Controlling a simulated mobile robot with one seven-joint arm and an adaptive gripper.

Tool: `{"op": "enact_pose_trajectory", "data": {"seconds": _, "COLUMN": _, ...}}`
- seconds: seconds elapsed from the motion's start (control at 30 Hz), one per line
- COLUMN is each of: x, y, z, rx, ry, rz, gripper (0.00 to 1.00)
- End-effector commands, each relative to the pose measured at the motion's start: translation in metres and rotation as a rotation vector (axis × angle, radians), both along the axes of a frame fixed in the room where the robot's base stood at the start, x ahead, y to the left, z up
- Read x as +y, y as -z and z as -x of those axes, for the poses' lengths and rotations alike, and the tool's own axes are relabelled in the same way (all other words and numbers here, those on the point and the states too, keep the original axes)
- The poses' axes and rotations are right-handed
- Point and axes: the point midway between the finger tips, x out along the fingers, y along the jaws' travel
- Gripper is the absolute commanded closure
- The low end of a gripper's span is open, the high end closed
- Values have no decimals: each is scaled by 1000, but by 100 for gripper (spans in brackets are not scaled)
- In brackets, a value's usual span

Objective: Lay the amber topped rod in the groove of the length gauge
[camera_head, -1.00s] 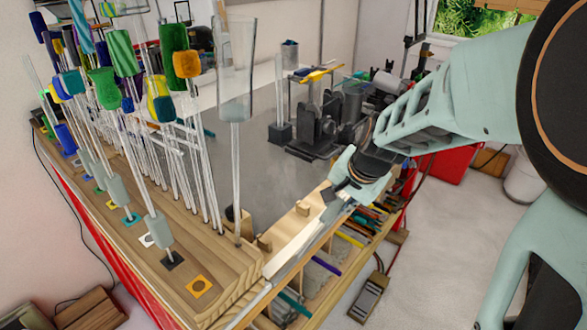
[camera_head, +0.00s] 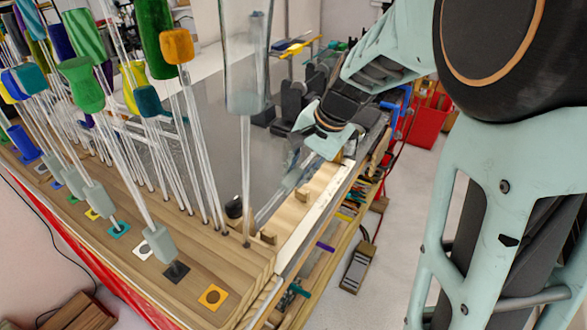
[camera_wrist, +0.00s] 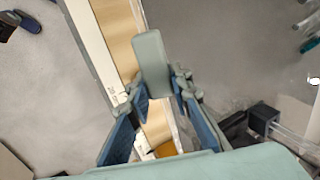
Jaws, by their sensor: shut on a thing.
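The length gauge (camera_head: 318,194) is a pale wooden strip with small wooden blocks and a white edge along the bench's right side. It also shows in the wrist view (camera_wrist: 118,38). My gripper (camera_head: 322,143) is low over its far end. In the wrist view my gripper (camera_wrist: 160,98) has its blue fingers closed in around something, with a small amber patch (camera_wrist: 165,149) low between them, apparently the top of the amber topped rod. A grey-green block (camera_wrist: 152,62) shows just beyond the fingertips. A faint clear shaft (camera_head: 278,198) slants beside the gauge. Whether anything lies in the groove is unclear.
A wooden rack (camera_head: 215,262) at the left holds several upright glass rods, including an orange topped one (camera_head: 178,46). Dark apparatus stands behind my gripper. Grey bench top (camera_head: 215,120) lies between.

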Motion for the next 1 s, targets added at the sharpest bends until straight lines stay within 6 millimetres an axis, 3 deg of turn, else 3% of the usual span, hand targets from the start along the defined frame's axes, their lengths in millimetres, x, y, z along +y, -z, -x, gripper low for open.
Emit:
{"op": "enact_pose_trajectory", "data": {"seconds": 0.6, "x": 0, "y": 64, "z": 0, "rx": 0, "ry": 1, "rz": 0, "gripper": 100}}
{"op": "enact_pose_trajectory", "data": {"seconds": 1.0, "x": 0, "y": 68, "z": 0, "rx": -1, "ry": 0, "rz": 1, "gripper": 100}}
